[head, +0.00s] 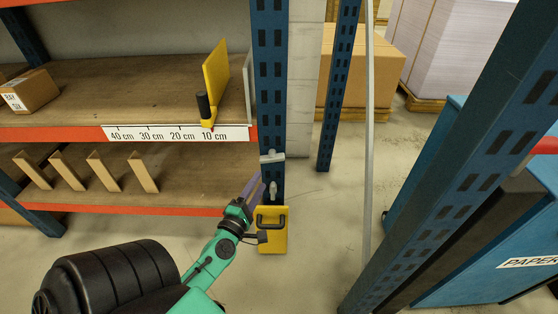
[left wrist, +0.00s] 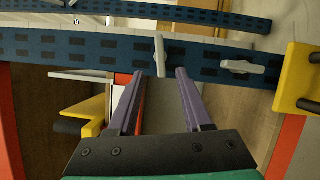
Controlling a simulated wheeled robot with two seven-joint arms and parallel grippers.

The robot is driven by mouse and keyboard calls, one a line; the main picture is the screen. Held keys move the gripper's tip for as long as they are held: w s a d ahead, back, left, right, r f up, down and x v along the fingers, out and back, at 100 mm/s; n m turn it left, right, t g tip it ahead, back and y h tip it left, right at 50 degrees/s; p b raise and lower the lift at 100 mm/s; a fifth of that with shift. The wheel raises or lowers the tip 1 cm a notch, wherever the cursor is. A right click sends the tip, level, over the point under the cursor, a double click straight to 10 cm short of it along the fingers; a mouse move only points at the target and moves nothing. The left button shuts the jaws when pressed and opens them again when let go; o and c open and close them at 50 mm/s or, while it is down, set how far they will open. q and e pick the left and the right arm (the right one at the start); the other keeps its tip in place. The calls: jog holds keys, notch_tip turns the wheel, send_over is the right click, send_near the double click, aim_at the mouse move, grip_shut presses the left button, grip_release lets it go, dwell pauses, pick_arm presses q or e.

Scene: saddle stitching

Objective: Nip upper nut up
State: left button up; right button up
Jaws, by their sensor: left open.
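The upper nut (head: 271,157) is a pale grey wing nut on the front of the blue rack upright (head: 269,80), with its wings lying across the post. The lower nut (head: 273,189) sits below it, its wings along the post. My left gripper (head: 256,180) is open, its purple fingers reaching toward the post from lower left. In the left wrist view, the upper nut (left wrist: 160,52) shows just beyond and between the two fingertips (left wrist: 160,73), with no visible contact. The lower nut (left wrist: 240,67) lies to the right. My right gripper is not in view.
A yellow plate with a black handle (head: 272,240) is at the post's foot. Left are shelves with orange beams, a yellow piece with a black knob (head: 214,75) and a centimetre scale (head: 175,134). Another blue upright (head: 460,150) and a blue cabinet (head: 480,255) stand right.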

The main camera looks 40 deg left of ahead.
aim_at(272, 161)
pick_arm(q)
jog(key=p+x, duration=0.2)
jog(key=x, duration=0.8)
jog(key=shift+w, duration=0.1)
jog(key=shift+w+a, duration=0.2)
jog(key=shift+w, duration=0.25)
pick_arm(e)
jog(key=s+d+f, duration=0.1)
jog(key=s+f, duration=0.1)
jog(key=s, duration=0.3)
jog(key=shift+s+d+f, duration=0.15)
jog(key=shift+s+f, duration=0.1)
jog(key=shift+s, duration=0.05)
pick_arm(q)
grip_shut()
